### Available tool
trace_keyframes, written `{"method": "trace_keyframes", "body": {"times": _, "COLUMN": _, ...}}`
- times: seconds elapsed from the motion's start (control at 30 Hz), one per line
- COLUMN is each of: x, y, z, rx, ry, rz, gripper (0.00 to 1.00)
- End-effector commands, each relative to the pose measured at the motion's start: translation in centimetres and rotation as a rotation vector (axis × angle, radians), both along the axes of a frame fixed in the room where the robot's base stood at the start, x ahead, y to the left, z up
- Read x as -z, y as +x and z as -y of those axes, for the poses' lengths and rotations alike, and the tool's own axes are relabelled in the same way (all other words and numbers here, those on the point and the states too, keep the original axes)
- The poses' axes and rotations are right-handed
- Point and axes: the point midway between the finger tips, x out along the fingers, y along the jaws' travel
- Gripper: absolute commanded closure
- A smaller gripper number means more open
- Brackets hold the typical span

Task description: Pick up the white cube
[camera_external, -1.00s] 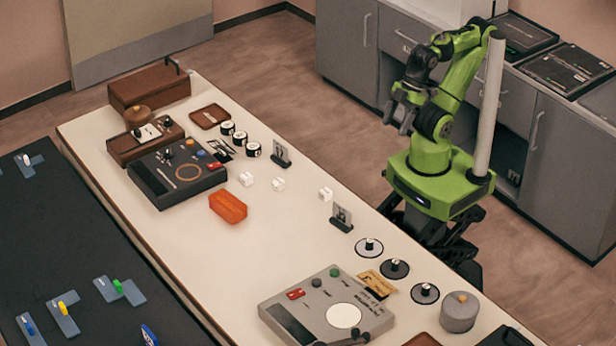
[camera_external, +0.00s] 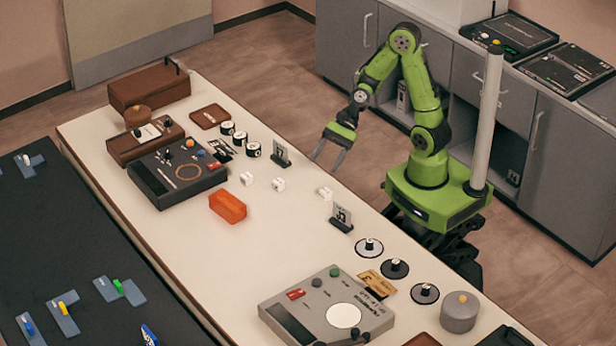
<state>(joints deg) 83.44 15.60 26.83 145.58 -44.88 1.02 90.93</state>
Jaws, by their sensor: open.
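Several small white pieces stand on the table. One white cube (camera_external: 325,194) is nearest the right edge, a second white cube (camera_external: 278,184) is to its left, and a third white cube (camera_external: 246,179) is further left. They look alike, and I cannot tell which one the task names. My gripper (camera_external: 328,163) is open and empty at the table's right edge, its fingers pointing down. In the picture it is just above the rightmost cube and apart from it.
On the white table (camera_external: 200,275), an orange block (camera_external: 228,206) lies left of the cubes. Small dark card stands (camera_external: 281,153) and (camera_external: 341,217) flank the rightmost cube. Black-and-white rolls (camera_external: 253,149), a dark console (camera_external: 178,172) and a grey console (camera_external: 327,307) stand further off.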

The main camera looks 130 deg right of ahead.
Motion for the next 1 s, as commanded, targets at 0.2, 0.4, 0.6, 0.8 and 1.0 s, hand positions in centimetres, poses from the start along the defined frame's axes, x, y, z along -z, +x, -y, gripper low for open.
{"method": "trace_keyframes", "body": {"times": 0.2, "x": -1.2, "y": -0.2, "z": 5.9, "rx": 0.368, "ry": 0.389, "rz": 0.150, "gripper": 0.38}}
{"method": "trace_keyframes", "body": {"times": 0.4, "x": -1.9, "y": 1.0, "z": 6.0, "rx": 0.373, "ry": 0.419, "rz": 0.167, "gripper": 0.38}}
{"method": "trace_keyframes", "body": {"times": 0.6, "x": -0.7, "y": 2.3, "z": 5.5, "rx": 0.376, "ry": 0.403, "rz": 0.142, "gripper": 0.38}}
{"method": "trace_keyframes", "body": {"times": 0.8, "x": 1.3, "y": 5.6, "z": 5.3, "rx": 0.370, "ry": 0.394, "rz": 0.149, "gripper": 0.38}}
{"method": "trace_keyframes", "body": {"times": 1.0, "x": 2.8, "y": 9.0, "z": 5.1, "rx": 0.375, "ry": 0.394, "rz": 0.151, "gripper": 0.38}}
